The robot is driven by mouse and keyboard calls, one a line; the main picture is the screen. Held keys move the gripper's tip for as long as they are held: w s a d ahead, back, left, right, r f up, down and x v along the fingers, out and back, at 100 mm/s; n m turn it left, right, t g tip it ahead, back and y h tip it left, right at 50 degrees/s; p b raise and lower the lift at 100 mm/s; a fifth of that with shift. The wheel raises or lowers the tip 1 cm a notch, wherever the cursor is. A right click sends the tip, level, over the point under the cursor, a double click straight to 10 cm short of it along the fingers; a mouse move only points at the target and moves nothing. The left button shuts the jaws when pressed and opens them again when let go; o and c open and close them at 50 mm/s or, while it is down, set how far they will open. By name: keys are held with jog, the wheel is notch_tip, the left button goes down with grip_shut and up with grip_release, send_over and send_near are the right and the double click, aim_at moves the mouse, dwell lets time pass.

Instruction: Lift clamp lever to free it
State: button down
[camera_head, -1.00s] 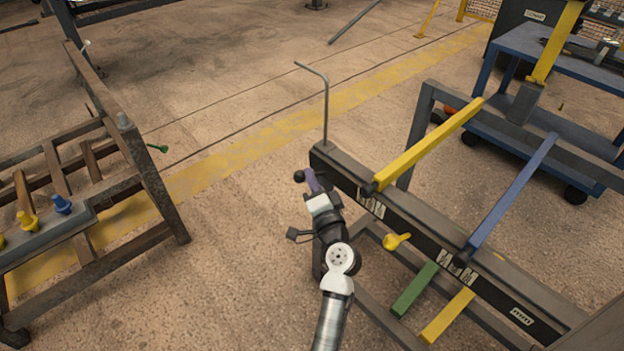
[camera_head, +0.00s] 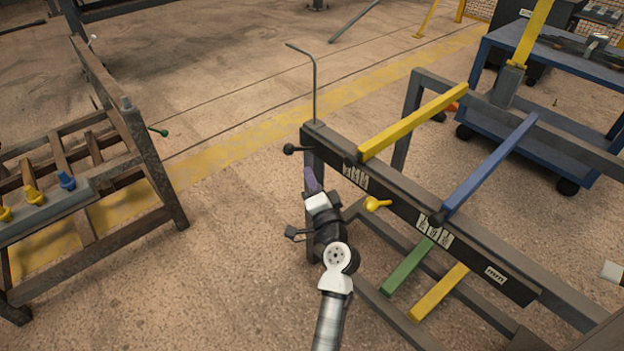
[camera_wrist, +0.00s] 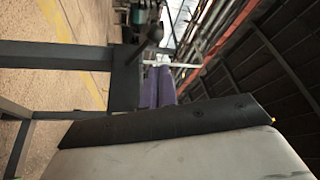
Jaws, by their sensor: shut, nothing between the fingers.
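I cannot tell for sure which is the clamp lever. My gripper (camera_head: 311,180) has purple fingers, shut and empty, beside the rack's left end and below the black knob in the picture. In the wrist view the purple fingers (camera_wrist: 160,88) are together, and the dark knob (camera_wrist: 155,33) shows beyond their tips; contact is not visible.
Yellow (camera_head: 425,122) and blue (camera_head: 490,168) bars extend from the rack's back, with green and yellow bars lower down. A bent rod (camera_head: 314,88) rises from its end. Another rack (camera_head: 150,180) stands left. A blue cart (camera_head: 550,75) is behind. Floor between the racks is clear.

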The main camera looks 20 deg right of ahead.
aim_at(298, 149)
jog(key=s+d+f+m+y+p, duration=0.25)
jog(key=f+m+y, duration=0.6)
jog(key=m, duration=1.15)
jog(key=r+p+x, duration=0.2)
jog(key=x, duration=1)
jog(key=shift+s+d+r+h+p, duration=0.25)
jog(key=shift+d+r+h+p, duration=0.1)
jog(key=shift+h, duration=0.1)
